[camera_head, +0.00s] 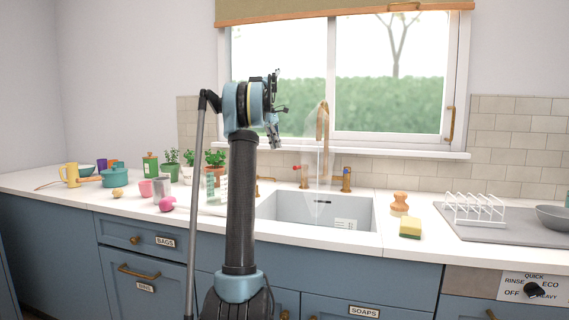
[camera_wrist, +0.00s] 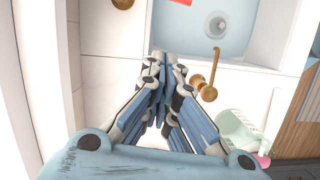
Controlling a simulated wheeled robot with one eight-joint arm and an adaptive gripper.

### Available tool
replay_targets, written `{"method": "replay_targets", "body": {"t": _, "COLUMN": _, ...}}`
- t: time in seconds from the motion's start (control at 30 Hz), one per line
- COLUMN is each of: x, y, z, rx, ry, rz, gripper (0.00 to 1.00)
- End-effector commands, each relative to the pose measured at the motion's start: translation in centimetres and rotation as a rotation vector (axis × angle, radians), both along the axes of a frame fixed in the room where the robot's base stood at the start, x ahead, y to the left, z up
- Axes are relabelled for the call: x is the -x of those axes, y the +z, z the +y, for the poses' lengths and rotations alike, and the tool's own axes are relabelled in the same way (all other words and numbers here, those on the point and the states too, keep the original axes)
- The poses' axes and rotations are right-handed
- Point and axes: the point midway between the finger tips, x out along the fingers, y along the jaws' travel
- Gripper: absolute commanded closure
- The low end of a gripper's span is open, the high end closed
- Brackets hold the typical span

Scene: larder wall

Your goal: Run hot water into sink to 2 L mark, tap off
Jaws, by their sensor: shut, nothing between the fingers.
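The white sink (camera_head: 285,208) is set in the counter below the window. Its tall brass tap (camera_head: 323,120) stands behind it, with a clear, whitish stream (camera_head: 318,175) below the spout. A red-marked handle (camera_head: 296,169) is left of the spout and a brass handle (camera_head: 346,178) right. In the wrist view my gripper (camera_wrist: 160,55) is shut and empty near the sink (camera_wrist: 190,40), whose drain (camera_wrist: 216,24) shows.
A brush (camera_head: 399,201), a yellow-green sponge (camera_head: 410,228) and a white dish rack (camera_head: 475,209) are right. A brass hooked fitting (camera_wrist: 207,85) is by the sink rim.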

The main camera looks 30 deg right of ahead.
Motion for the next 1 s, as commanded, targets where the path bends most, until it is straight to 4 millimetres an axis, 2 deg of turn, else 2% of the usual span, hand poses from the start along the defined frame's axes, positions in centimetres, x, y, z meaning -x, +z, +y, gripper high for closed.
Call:
{"method": "replay_targets", "body": {"t": 0.27, "x": 0.5, "y": -2.7, "z": -0.4, "rx": 0.001, "ry": -0.001, "rz": 0.001, "gripper": 1.00}}
{"method": "replay_targets", "body": {"t": 0.7, "x": 2.0, "y": -9.9, "z": -1.6, "rx": -0.001, "ry": -0.001, "rz": 0.000, "gripper": 1.00}}
{"method": "replay_targets", "body": {"t": 1.0, "x": 4.7, "y": -8.9, "z": -3.6, "rx": 0.000, "ry": -0.001, "rz": -0.002, "gripper": 1.00}}
